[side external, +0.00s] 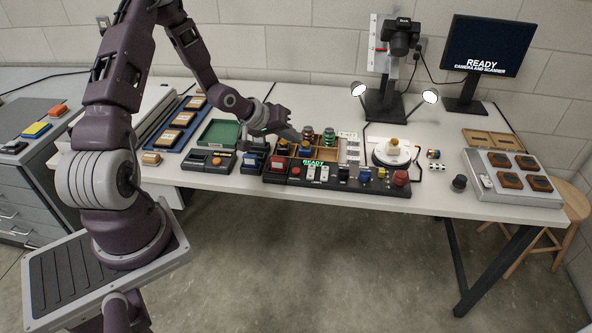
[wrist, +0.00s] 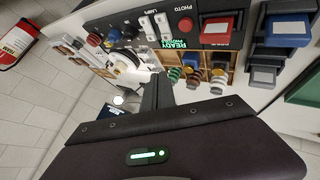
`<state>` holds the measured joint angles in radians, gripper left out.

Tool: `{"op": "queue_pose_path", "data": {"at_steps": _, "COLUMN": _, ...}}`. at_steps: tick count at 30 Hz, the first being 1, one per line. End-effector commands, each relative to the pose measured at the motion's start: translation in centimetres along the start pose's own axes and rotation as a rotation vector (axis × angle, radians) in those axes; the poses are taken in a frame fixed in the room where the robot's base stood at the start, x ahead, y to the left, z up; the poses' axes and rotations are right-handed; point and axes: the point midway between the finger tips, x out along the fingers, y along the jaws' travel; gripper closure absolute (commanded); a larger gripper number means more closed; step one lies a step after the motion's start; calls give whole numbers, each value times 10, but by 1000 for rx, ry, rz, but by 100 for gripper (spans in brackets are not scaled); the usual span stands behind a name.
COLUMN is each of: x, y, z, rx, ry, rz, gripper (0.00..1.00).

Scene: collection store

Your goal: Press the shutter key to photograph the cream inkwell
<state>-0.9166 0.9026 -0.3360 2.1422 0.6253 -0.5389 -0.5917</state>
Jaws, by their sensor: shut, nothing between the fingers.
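The cream inkwell (side external: 393,146), with a yellowish top, stands on the round white turntable (side external: 378,158) right of centre. The dark control panel (side external: 350,184) lies along the table's front edge. At its left end are a large red key (side external: 277,162), also in the wrist view (wrist: 218,26), and a small red button (wrist: 185,25) by the word PHOTO. I cannot tell which is the shutter key. Its display (wrist: 182,43) reads READY. My gripper (side external: 296,134) is shut and empty, above and behind the panel's left part. Its dark fingers (wrist: 157,88) show in the wrist view, apart from the keys.
A camera (side external: 401,37) on a stand and two lit lamps are behind the turntable. The monitor (side external: 487,46) reads READY. A blue-keyed device (side external: 252,162) stands left of the panel. A green tray (side external: 219,133) is further left.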

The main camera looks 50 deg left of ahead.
Motion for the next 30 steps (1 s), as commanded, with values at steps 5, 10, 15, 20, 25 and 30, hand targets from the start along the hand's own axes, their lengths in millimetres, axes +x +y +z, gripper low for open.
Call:
{"op": "queue_pose_path", "data": {"at_steps": 5, "x": 17, "y": -13, "z": 14, "rx": -1, "ry": -5, "rz": -2, "gripper": 100}}
{"op": "queue_pose_path", "data": {"at_steps": 10, "x": 35, "y": -26, "z": 27, "rx": -1, "ry": -5, "rz": -2, "gripper": 100}}
{"op": "queue_pose_path", "data": {"at_steps": 15, "x": 49, "y": -36, "z": 37, "rx": 0, "ry": -3, "rz": -2, "gripper": 100}}
{"op": "queue_pose_path", "data": {"at_steps": 20, "x": 56, "y": -41, "z": 42, "rx": 1, "ry": -3, "rz": -2, "gripper": 100}}
{"op": "queue_pose_path", "data": {"at_steps": 25, "x": 58, "y": -42, "z": 43, "rx": 1, "ry": -2, "rz": -2, "gripper": 100}}
{"op": "queue_pose_path", "data": {"at_steps": 30, "x": 57, "y": -42, "z": 43, "rx": 1, "ry": -2, "rz": -2, "gripper": 100}}
